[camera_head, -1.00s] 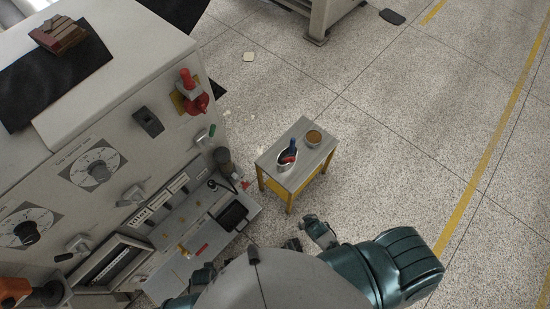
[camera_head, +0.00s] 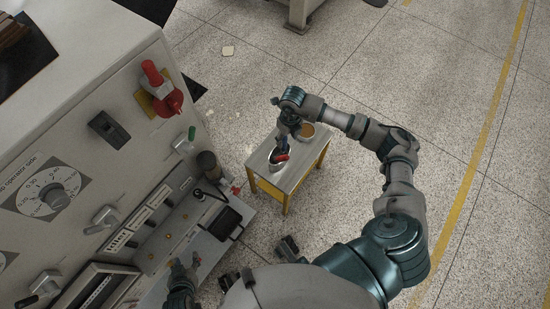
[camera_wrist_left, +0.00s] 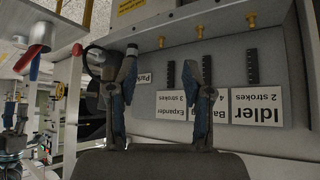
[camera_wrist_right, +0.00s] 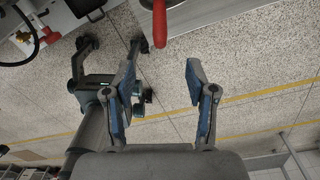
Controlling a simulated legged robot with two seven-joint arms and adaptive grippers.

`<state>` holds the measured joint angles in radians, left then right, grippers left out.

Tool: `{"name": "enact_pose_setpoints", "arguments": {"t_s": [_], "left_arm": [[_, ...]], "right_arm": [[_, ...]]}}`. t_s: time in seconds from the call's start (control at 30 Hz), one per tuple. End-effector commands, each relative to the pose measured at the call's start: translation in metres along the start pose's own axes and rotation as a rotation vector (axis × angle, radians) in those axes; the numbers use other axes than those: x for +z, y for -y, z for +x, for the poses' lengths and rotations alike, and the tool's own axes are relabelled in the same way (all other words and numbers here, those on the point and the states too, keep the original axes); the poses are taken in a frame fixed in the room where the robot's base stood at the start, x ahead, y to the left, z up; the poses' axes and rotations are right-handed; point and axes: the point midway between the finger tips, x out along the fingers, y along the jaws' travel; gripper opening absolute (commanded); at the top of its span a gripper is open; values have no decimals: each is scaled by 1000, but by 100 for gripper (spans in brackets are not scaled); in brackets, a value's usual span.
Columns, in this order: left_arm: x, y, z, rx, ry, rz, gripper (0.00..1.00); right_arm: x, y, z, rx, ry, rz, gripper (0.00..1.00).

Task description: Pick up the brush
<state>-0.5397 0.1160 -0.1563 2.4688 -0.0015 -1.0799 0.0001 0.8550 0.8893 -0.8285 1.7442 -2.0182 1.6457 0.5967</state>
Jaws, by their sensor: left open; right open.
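A small white cup (camera_head: 279,166) stands on the little table (camera_head: 262,165). A red handle (camera_head: 282,157), apparently the brush's, sticks out of it. The red handle (camera_wrist_right: 159,24) also shows at the top of the right wrist view, beyond and between my open fingertips and not touching them. My right gripper (camera_head: 287,137) is above the cup and partly hides it; it is open and empty in the right wrist view (camera_wrist_right: 162,62). My left gripper (camera_head: 184,268) is low by the machine's front; in the left wrist view (camera_wrist_left: 165,50) it is open and empty, facing labels.
A tan-filled round container (camera_head: 306,131) sits beside the cup on the table. The large grey machine (camera_head: 90,130) with dials and red lever (camera_head: 160,85) fills the left. Speckled floor (camera_head: 330,70) right of the machine is mostly open.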

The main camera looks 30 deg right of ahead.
Motion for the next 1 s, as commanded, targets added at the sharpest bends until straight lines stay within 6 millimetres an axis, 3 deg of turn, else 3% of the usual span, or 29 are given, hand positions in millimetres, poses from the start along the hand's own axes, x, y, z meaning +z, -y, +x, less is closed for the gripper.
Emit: {"name": "enact_pose_setpoints", "arguments": {"t_s": [0.4,0.7,1.0], "left_arm": [[-68,-11,12,30,-399,-3,50],[-94,-16,5,40,-554,-5,50],[-126,-21,-11,58,-803,-16,50]], "right_arm": [[-2,-1,97,-1,-8,-1,56],[-2,0,122,1,-4,-1,56],[-5,2,164,2,-6,-1,56]]}}
